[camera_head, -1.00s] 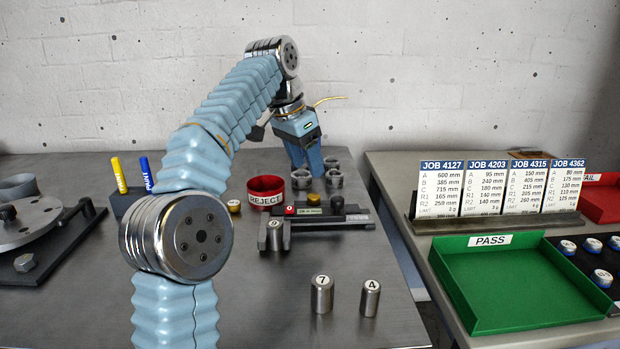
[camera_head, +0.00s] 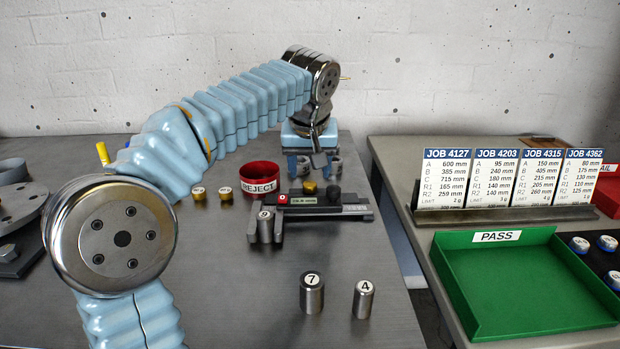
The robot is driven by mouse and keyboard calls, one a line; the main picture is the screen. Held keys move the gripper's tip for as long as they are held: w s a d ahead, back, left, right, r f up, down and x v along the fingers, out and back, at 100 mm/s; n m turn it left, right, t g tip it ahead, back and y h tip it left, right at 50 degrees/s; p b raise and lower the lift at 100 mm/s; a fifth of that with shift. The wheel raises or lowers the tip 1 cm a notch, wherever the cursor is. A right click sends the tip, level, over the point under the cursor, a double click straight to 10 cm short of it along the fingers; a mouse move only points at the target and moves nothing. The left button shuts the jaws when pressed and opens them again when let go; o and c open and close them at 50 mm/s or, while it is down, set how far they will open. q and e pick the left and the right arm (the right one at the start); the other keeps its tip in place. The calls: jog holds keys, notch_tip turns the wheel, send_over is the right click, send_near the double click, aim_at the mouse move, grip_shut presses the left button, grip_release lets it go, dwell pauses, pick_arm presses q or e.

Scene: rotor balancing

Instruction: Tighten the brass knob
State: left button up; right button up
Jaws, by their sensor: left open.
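The brass knob (camera_head: 309,187) sits on top of the dark gauge device (camera_head: 325,209), left of a black knob (camera_head: 333,191). My left gripper (camera_head: 306,168) points down just above and behind the brass knob in the picture. Its blue fingers are apart with nothing seen between them, and I cannot tell whether they touch the knob. My right gripper is not in view.
A red REJECT bowl (camera_head: 260,179) stands left of the device. Grey steel cups show behind my gripper. Steel weights 7 (camera_head: 312,294) and 4 (camera_head: 363,300) stand in front. A green PASS tray (camera_head: 525,290) is at right. The front table is mostly clear.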

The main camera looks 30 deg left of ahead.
aim_at(310, 183)
pick_arm(q)
jog(key=x, duration=0.4)
jog(key=shift+f, duration=0.1)
jog(key=c, duration=1.1)
jog(key=shift+o, duration=0.2)
jog(key=shift+a+m, duration=0.1)
jog(key=shift+m, duration=0.2)
jog(key=m+h, duration=0.1)
jog(key=m, duration=0.1)
jog(key=m+h, duration=0.1)
jog(key=m, duration=0.1)
jog(key=shift+a+m+t, duration=0.15)
jog(key=shift+m+t, duration=0.15)
jog(key=m+h, duration=0.1)
jog(key=m, duration=0.1)
jog(key=m+h, duration=0.1)
jog(key=m, duration=0.2)
jog(key=shift+a, duration=0.2)
jog(key=shift+m, duration=0.4)
